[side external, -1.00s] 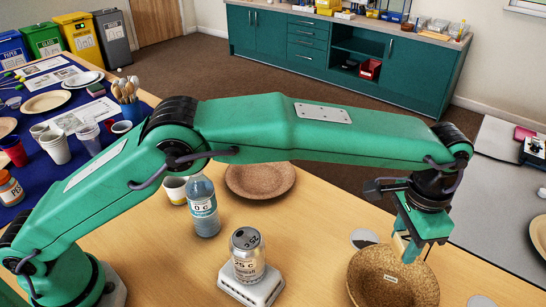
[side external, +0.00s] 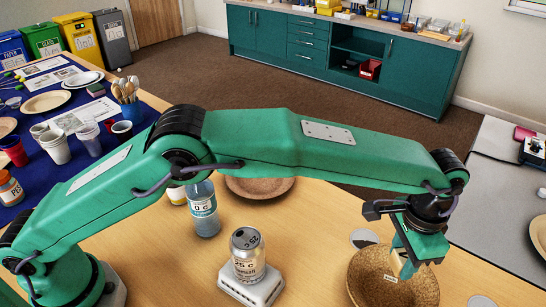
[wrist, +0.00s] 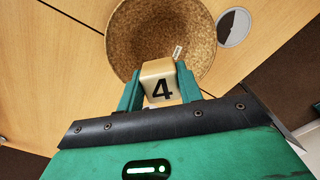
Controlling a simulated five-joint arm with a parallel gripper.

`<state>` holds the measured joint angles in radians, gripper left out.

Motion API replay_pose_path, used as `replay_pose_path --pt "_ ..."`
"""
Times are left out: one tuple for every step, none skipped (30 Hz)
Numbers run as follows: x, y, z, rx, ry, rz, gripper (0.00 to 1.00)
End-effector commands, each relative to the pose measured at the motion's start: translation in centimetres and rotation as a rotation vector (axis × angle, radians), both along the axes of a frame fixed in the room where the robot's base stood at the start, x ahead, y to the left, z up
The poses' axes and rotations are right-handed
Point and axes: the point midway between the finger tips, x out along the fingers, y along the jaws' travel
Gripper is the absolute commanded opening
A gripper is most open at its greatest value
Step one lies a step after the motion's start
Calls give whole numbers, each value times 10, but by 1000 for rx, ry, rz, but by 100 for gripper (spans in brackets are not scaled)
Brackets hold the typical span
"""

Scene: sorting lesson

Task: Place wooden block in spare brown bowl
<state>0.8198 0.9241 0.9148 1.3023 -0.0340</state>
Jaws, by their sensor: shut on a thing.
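The wooden block (wrist: 158,82), pale with a black 4 on it, is held between the two green fingers of my gripper (wrist: 158,88). The brown bowl (side external: 365,283), speckled and with a small white label, stands at the right of the table. In the side view my gripper (side external: 405,262) is over the bowl, its fingertips at about the level of the bowl's opening. In the wrist view the bowl (wrist: 150,30) lies beyond the block and its inside looks empty. The block is partly hidden by the fingers in the side view.
A can (side external: 247,256) stands on a white scale (side external: 250,288) left of the bowl. A round grey disc (side external: 363,238) lies on the table behind the bowl.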

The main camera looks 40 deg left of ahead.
Motion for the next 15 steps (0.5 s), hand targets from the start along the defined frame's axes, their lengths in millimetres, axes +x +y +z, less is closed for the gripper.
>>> replay_pose_path --pt "0 0 -5 1 1 0 14" --pt "0 0 -8 1 1 0 14" --pt "0 0 -11 1 1 0 14" --pt "0 0 -14 1 1 0 14" --pt "0 0 -17 2 2 0 14" --pt "0 0 -20 2 2 0 14" --pt "0 0 -22 1 1 0 14" --pt "0 0 -25 1 1 0 14" --pt "0 0 -28 1 1 0 14" --pt "0 0 -31 1 1 0 14" --pt "0 0 -33 1 1 0 14" --pt "0 0 -36 1 1 0 14" --pt "0 0 -39 1 1 0 14" --pt "0 0 -42 1 1 0 14" --pt "0 0 -45 1 1 0 14"
